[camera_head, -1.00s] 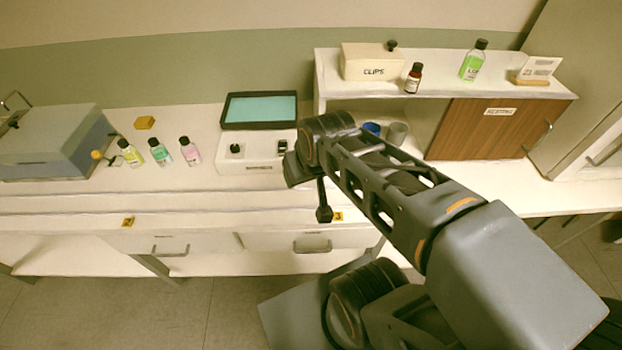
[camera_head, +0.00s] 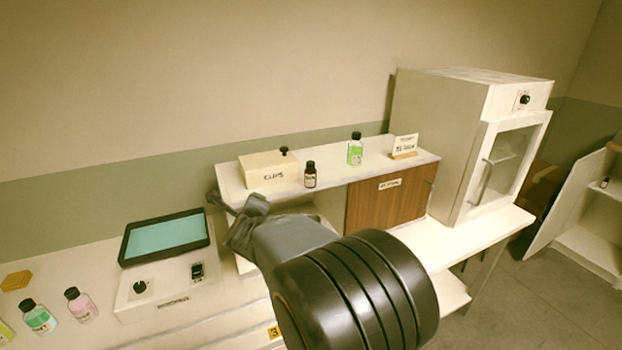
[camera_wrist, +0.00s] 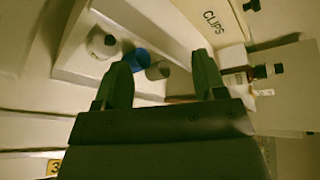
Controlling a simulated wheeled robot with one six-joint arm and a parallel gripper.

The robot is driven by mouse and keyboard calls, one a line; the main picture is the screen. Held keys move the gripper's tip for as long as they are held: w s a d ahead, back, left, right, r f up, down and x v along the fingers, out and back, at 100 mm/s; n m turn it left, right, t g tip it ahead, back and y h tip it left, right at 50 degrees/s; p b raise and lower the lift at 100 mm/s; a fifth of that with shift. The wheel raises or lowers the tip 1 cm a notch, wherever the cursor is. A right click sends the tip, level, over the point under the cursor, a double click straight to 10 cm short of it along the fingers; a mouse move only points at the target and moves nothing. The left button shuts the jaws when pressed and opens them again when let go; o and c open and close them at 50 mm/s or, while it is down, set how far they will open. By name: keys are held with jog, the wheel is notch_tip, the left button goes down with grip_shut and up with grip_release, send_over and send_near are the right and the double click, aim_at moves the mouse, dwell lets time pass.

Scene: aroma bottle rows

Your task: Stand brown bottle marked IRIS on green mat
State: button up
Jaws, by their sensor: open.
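A small brown bottle (camera_head: 310,175) with a black cap stands upright on the raised white shelf, right of the CLIPS box. Its label is too small to read. In the wrist view a dark-capped brown bottle (camera_wrist: 236,78) shows at the right, outside my fingers. I cannot make out a green mat in the current views.
The CLIPS box (camera_head: 268,170) is left of the brown bottle; a green bottle (camera_head: 355,150) and a sign (camera_head: 404,146) are to its right. A blue cup (camera_wrist: 137,60) and a grey cup (camera_wrist: 158,71) sit under the shelf. A teal-screened device (camera_head: 165,240) is at left.

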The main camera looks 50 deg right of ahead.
jog(key=s+d+r+m+g+h, duration=0.25)
jog(key=d+m+h, duration=0.2)
jog(key=m, duration=0.45)
jog(key=m+g+h, duration=0.3)
jog(key=m+h, duration=0.1)
jog(key=m, duration=0.5)
send_near(309, 167)
jog(key=shift+m, duration=0.3)
jog(key=p+x, duration=0.2)
jog(key=x, duration=0.3)
jog(key=shift+w+d, duration=0.15)
jog(key=shift+d, duration=0.15)
jog(key=p+x, duration=0.3)
jog(key=x, duration=0.1)
jog(key=shift+d+r, duration=0.15)
jog(key=shift+r, duration=0.05)
jog(key=shift+w+d+f, duration=0.1)
jog(key=shift+w+d, duration=0.1)
jog(key=shift+d, duration=0.35)
jog(key=shift+a, duration=0.1)
grip_shut()
